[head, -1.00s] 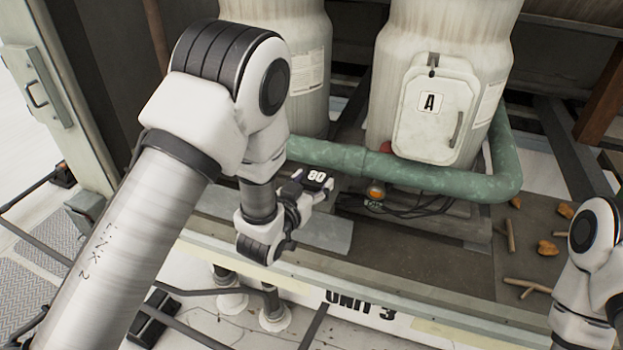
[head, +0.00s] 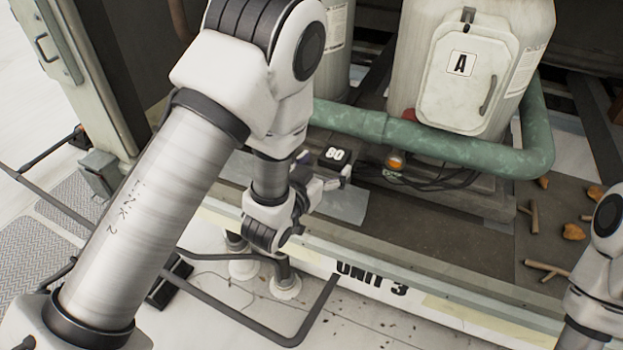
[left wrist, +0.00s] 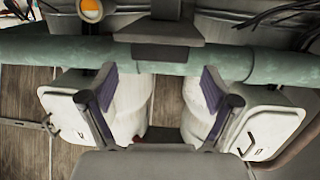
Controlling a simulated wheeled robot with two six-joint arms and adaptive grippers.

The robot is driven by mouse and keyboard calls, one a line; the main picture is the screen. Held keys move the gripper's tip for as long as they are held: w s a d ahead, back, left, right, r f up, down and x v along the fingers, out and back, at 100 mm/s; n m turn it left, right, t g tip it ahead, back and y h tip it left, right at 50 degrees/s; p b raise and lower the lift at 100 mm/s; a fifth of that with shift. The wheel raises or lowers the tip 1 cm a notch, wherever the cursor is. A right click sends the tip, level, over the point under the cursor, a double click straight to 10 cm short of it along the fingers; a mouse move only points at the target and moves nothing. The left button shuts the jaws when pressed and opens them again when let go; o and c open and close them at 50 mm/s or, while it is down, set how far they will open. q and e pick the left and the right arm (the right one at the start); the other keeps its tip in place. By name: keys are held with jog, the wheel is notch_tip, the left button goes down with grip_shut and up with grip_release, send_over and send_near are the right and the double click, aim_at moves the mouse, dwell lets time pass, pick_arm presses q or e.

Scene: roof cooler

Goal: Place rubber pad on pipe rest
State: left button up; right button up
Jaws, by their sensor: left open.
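A small black block with a white "80" on top, which looks like the rubber pad (head: 335,155), sits in front of the green pipe. In the left wrist view a dark block face (left wrist: 160,52) lies against a grey flared support, likely the pipe rest (left wrist: 160,30). The two appear to touch, but the contact is not clear. My left gripper (head: 325,173) is open just in front of the block. In the left wrist view its purple-padded fingers (left wrist: 160,88) are wide apart with nothing between them. My right gripper is out of view.
The green pipe (head: 450,150) runs behind the block, in front of white tanks (head: 465,75). An amber lamp (head: 395,161) and black cables (head: 440,180) lie to its right. Twigs and leaves (head: 545,262) litter the right side. A pale front ledge (head: 420,295) bears "UNIT 3".

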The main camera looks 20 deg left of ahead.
pick_arm(q)
jog(key=s+a+r+p, duration=0.1)
jog(key=s+r+p, duration=0.1)
jog(key=s+p, duration=0.7)
jog(key=s+a+f+n+g+y+b, duration=0.1)
jog(key=s+a+f+g, duration=0.1)
jog(key=s+f+g, duration=0.35)
jog(key=s+a+f+g+y+b, duration=0.1)
jog(key=s+f+g, duration=0.1)
jog(key=f, duration=0.7)
jog(key=s+a+f+g, duration=0.1)
jog(key=s+f+g, duration=0.3)
jog(key=s, duration=0.4)
jog(key=s+a+f+g, duration=0.1)
jog(key=s+f+g, duration=0.3)
jog(key=s, duration=0.3)
jog(key=shift+s+f+n+g, duration=0.25)
jog(key=shift+s+n+g, duration=0.1)
jog(key=shift+n, duration=0.05)
